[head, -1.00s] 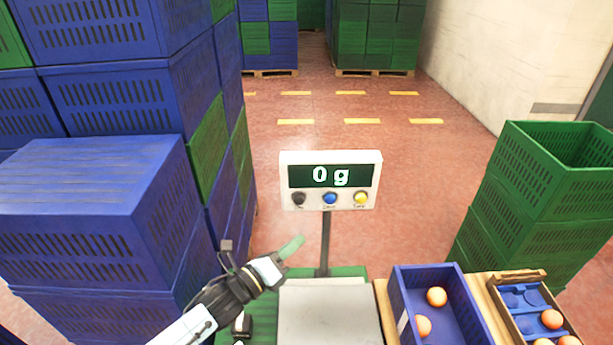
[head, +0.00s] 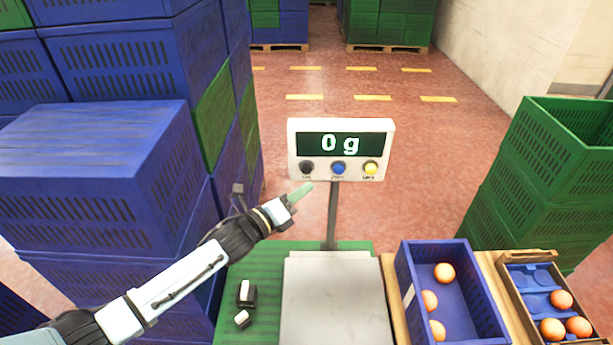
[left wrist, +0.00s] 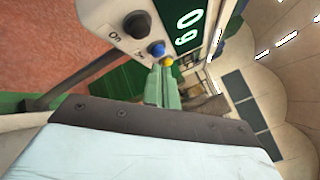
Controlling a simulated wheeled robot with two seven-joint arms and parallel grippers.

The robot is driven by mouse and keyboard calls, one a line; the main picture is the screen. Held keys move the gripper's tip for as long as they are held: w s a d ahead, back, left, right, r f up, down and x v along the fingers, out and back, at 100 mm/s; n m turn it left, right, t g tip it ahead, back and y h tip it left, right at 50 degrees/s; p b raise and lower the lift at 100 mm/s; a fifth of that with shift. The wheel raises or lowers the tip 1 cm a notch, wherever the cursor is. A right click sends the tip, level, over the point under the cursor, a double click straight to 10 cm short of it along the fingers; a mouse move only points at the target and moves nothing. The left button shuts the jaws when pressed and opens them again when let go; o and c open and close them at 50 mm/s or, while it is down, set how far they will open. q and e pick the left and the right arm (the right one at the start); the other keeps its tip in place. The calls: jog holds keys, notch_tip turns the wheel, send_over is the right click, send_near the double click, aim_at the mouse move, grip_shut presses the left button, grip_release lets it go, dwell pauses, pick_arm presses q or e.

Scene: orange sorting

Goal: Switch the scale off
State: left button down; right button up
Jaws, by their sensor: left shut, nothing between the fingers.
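The scale's display head (head: 341,150) stands on a pole and reads "0 g". Below the readout are a black button (head: 307,168), a blue button (head: 338,168) and a yellow button (head: 370,168). The bare weighing plate (head: 334,300) is below. My left gripper (head: 303,190) is shut and empty, its green fingertips just below and in front of the black button, apart from it as far as I can tell. In the left wrist view the shut fingers (left wrist: 163,88) point toward the panel, with the black button (left wrist: 137,24) up and to the left. My right gripper is not seen.
A blue crate (head: 405,262) with oranges stands right of the plate, beside a tray (head: 515,290) with oranges. Stacked blue crates (head: 95,160) rise close on the left. Green crates (head: 535,190) stand at the right.

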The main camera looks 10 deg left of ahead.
aim_at(306, 169)
pick_arm(q)
jog(key=shift+w+a+b, duration=0.2)
jog(key=shift+w+b, duration=0.2)
jog(key=shift+w, duration=0.35)
jog(key=shift+w+a+b, duration=0.15)
jog(key=shift+w+b, duration=0.2)
jog(key=shift+w, duration=0.4)
dwell(0.9)
jog(key=shift+w+b, duration=0.3)
jog(key=shift+w, duration=0.1)
jog(key=shift+w+a+b, duration=0.2)
jog(key=shift+w+b, duration=0.2)
jog(key=shift+w, duration=0.15)
dwell(0.6)
jog(key=shift+s, duration=0.1)
jog(key=shift+s+d+p, duration=0.2)
jog(key=shift+s+p, duration=0.35)
jog(key=shift+s, duration=0.35)
